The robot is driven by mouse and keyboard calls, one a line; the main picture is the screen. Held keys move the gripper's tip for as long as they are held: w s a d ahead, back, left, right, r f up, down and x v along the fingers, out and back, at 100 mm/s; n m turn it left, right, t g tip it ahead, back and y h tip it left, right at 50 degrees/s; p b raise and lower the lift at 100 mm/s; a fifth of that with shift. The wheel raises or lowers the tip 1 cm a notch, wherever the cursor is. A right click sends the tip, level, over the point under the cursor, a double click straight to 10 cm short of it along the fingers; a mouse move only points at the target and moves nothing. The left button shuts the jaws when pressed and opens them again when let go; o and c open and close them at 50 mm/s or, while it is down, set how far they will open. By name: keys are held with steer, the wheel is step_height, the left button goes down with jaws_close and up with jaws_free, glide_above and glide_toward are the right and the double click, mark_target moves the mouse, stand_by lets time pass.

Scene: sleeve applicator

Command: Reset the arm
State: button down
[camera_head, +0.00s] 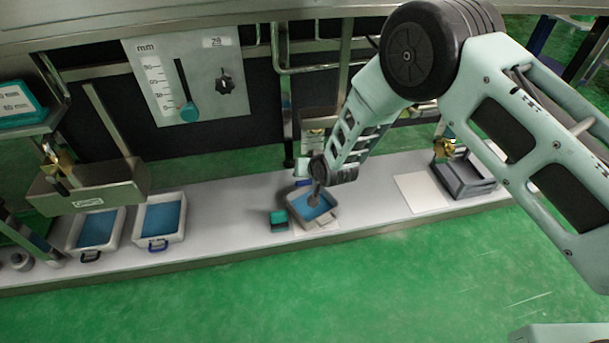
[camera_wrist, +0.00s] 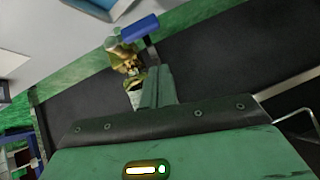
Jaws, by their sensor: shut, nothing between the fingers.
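My arm comes in from the right in the head view and reaches down to the workbench. My gripper (camera_head: 314,197) is small and dark there, at or just above a grey tray with a blue inside (camera_head: 327,218). Whether it touches the tray cannot be told. In the wrist view the green gripper body fills the bottom, and the narrow gripper end (camera_wrist: 155,88) points up the picture. It is shut and empty. A blue bar (camera_wrist: 140,27) and a brass-coloured part (camera_wrist: 122,58) show beyond it.
Two blue-lined trays (camera_head: 160,243) (camera_head: 91,250) stand at the left of the bench. A small teal block (camera_head: 279,220) sits beside the middle tray. A white plate (camera_head: 420,193) and grey tray (camera_head: 466,178) are to the right. A millimetre gauge panel (camera_head: 152,70) stands behind.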

steer(key=a+p+v, duration=0.1)
steer(key=p+v, duration=0.1)
steer(key=v, duration=0.7)
steer(key=shift+s+a+r, duration=0.2)
steer(key=shift+s, duration=0.25)
